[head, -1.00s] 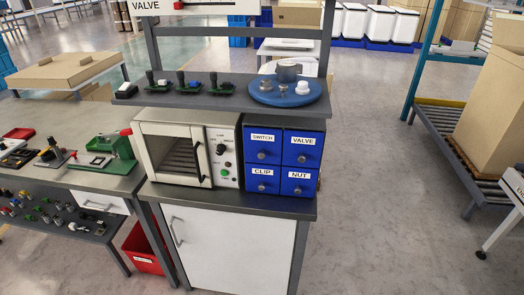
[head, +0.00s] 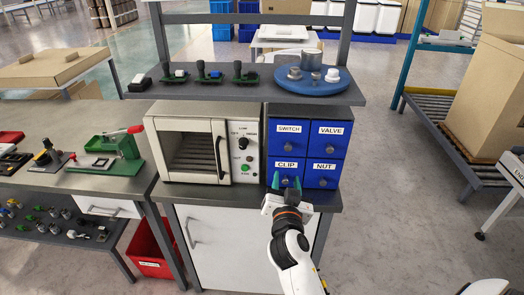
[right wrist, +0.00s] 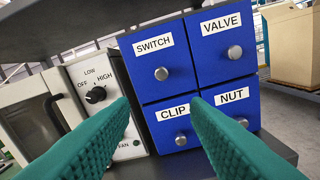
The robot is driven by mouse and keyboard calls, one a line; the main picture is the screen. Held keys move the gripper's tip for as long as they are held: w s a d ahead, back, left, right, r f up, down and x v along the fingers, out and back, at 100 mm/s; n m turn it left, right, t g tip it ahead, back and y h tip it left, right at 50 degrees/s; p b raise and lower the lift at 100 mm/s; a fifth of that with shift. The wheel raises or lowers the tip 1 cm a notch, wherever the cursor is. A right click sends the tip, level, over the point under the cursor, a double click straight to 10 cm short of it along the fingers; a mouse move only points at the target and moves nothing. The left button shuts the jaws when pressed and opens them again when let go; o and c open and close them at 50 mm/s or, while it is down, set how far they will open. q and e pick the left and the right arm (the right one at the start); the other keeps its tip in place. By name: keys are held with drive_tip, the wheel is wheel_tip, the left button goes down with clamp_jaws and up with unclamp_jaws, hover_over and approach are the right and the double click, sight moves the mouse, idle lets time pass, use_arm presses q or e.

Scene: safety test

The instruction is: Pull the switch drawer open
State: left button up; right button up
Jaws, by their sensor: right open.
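The switch drawer (head: 289,140) is the upper left drawer of a blue four-drawer cabinet, labelled SWITCH, with a round grey knob. It is shut. It also shows in the right wrist view (right wrist: 150,84), its knob (right wrist: 161,74) uncovered. My right gripper (head: 286,184) is open and empty, its green fingers in front of the lower left CLIP drawer, below the switch knob. In the right wrist view the two fingers (right wrist: 162,105) are spread on either side of the CLIP knob in the picture, and the switch knob is above the gap. My left gripper is not in view.
A white oven (head: 203,150) with a control panel stands directly left of the cabinet. A shelf (head: 240,91) with a blue turntable (head: 312,86) and small green-based parts hangs above. The floor right of the bench is clear near the cabinet.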

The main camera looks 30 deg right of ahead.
sight(288, 149)
drive_tip(key=p+x, duration=0.1)
drive_tip(key=x, duration=0.2)
drive_tip(key=r+x, duration=0.1)
drive_tip(key=x, duration=0.3)
drive_tip(key=p+x, duration=0.1)
drive_tip(key=x, duration=0.3)
drive_tip(key=shift+s+d+r+p, duration=0.2)
drive_tip(key=shift+d+r+p, duration=0.1)
drive_tip(key=shift+r+p, duration=0.1)
drive_tip(key=shift+w+d, duration=0.3)
drive_tip(key=shift+w, duration=0.1)
drive_tip(key=shift+f, duration=0.1)
clamp_jaws()
